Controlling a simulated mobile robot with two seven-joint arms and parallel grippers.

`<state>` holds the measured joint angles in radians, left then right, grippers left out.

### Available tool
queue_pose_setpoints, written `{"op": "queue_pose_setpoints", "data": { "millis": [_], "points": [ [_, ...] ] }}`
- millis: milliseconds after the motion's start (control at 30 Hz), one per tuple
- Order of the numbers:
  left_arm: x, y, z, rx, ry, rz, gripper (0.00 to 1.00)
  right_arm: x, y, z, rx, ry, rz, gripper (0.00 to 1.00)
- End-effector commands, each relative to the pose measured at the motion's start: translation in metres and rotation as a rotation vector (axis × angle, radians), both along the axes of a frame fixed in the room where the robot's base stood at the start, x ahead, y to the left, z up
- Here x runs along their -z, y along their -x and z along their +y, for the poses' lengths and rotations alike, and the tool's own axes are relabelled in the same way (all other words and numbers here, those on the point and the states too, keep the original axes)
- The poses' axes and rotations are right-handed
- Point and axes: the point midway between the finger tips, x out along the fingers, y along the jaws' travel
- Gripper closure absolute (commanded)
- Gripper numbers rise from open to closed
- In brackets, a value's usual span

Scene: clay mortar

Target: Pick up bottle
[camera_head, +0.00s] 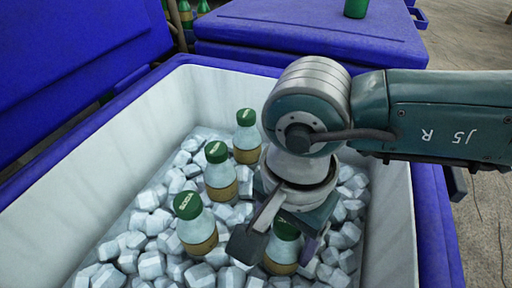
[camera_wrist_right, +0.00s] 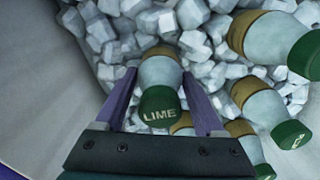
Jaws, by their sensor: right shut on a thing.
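A bottle with a green cap and a tan label band (camera_head: 281,262) stands among ice cubes in the cooler, partly hidden behind my right gripper. In the right wrist view this bottle (camera_wrist_right: 159,104) sits between the two fingers, and its cap reads LIME. My right gripper (camera_head: 277,246) reaches down into the cooler from the right and is shut on this bottle. It also shows in the right wrist view (camera_wrist_right: 163,104). The bottle's lower part is among the ice. My left gripper is not in view.
Similar bottles (camera_head: 196,224), (camera_head: 220,175) and (camera_head: 246,137) stand in the ice left of my gripper. The cooler's white walls (camera_head: 110,165) and blue rim surround them. A blue lid (camera_head: 310,25) lies behind, with a green object (camera_head: 356,8) on it.

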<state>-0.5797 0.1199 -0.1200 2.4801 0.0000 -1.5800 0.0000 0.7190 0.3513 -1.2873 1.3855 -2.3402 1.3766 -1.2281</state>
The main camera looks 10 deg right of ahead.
Motion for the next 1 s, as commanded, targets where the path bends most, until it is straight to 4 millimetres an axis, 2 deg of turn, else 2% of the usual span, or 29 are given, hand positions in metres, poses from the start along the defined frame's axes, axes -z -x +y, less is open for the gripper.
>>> {"op": "queue_pose_setpoints", "data": {
  "millis": [33, 200, 267, 767, 867, 1000],
  "points": [
    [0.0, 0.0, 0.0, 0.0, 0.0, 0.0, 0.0, 0.0, 0.0, 0.0, 0.0, 0.0, 0.0, 0.77],
    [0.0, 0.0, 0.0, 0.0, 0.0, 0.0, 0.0, 0.0, 0.0, 0.0, 0.0, 0.0, 0.0, 0.96],
    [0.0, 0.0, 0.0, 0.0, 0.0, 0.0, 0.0, 0.0, 0.0, 0.0, 0.0, 0.0, 0.0, 1.0],
    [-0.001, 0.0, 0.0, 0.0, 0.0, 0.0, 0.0, -0.002, 0.0, 0.0, 0.0, -0.001, -0.001, 1.0],
    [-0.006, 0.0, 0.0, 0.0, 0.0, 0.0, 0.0, -0.009, -0.001, 0.0, 0.0, 0.0, -0.002, 1.0],
    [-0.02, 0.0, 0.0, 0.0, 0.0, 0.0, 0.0, -0.029, -0.001, 0.0, -0.001, 0.0, -0.003, 1.0]
  ]
}}
